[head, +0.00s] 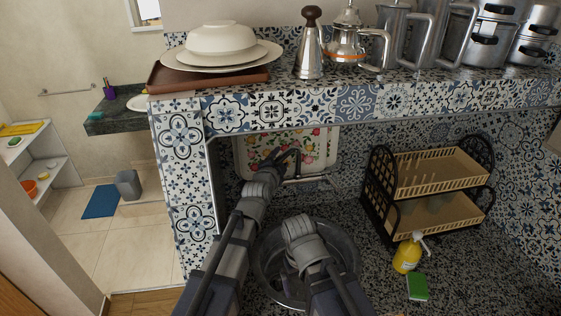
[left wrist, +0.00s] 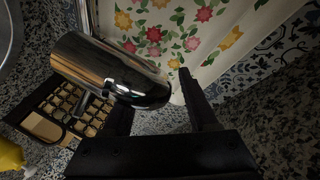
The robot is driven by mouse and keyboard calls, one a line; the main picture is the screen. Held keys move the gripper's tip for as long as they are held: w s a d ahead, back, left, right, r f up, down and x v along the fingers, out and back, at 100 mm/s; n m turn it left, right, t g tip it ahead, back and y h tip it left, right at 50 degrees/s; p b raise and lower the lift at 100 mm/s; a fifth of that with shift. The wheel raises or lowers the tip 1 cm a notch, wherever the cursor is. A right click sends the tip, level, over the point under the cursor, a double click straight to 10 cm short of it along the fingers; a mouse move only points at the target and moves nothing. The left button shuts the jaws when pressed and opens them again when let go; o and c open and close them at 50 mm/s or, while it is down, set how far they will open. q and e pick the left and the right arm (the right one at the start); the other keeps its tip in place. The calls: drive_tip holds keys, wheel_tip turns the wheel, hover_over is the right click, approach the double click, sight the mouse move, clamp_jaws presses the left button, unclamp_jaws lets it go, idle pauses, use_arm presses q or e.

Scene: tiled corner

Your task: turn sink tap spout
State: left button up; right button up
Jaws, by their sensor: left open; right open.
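The sink tap's chrome spout (head: 310,180) sticks out to the right in the head view, in front of a floral tray and above the sink basin (head: 349,256). My left gripper (head: 284,160) is open at the left end of the spout, with dark fingers. In the left wrist view the shiny tap (left wrist: 110,70) looms large on the upper left, and a dark finger (left wrist: 196,100) stands to its right. I cannot tell whether they touch. My right gripper (head: 290,284) is low over the basin, partly hidden by its own arm.
The floral tray (head: 325,160) leans against the tiled wall behind the tap. A black dish rack (head: 380,195), yellow soap bottle (head: 406,256) and green sponge (head: 417,287) stand right of the basin. A tiled ledge (head: 310,104) with plates and pots overhangs the tap.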

use_arm(q)
drive_tip(key=shift+w+d+f, duration=0.1)
drive_tip(key=shift+w, duration=0.2)
drive_tip(key=shift+s, duration=0.1)
drive_tip(key=shift+c, duration=0.4)
clamp_jaws()
idle(0.7)
